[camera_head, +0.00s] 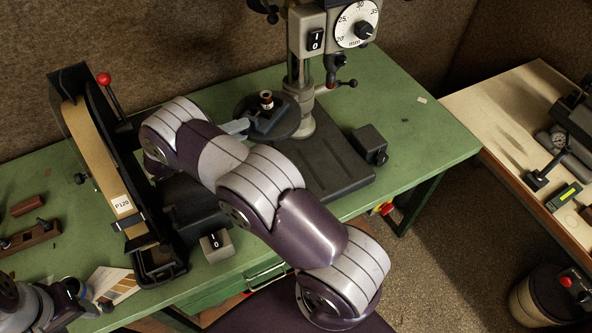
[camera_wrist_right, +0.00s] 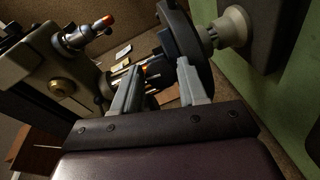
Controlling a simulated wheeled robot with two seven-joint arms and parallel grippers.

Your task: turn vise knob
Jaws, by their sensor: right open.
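A small dark vise (camera_head: 272,122) sits on the round drill press table (camera_head: 288,129) and holds a short brown and white cylinder (camera_head: 266,99). My right gripper (camera_head: 238,126) is open at the left side of the vise. In the right wrist view its two grey fingers (camera_wrist_right: 158,67) stand apart, with the dark vise (camera_wrist_right: 157,72) in the gap beyond them. I cannot make out the knob clearly, nor whether the fingers touch it. My left arm is at the bottom left corner; its gripper's jaws cannot be read.
The drill press (camera_head: 308,40) rises just behind the vise, with its column close by. A belt sander (camera_head: 92,150) stands to the left. A dark block (camera_head: 368,142) sits on the green bench (camera_head: 425,125), whose right part is clear. A second bench (camera_head: 500,110) stands at right.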

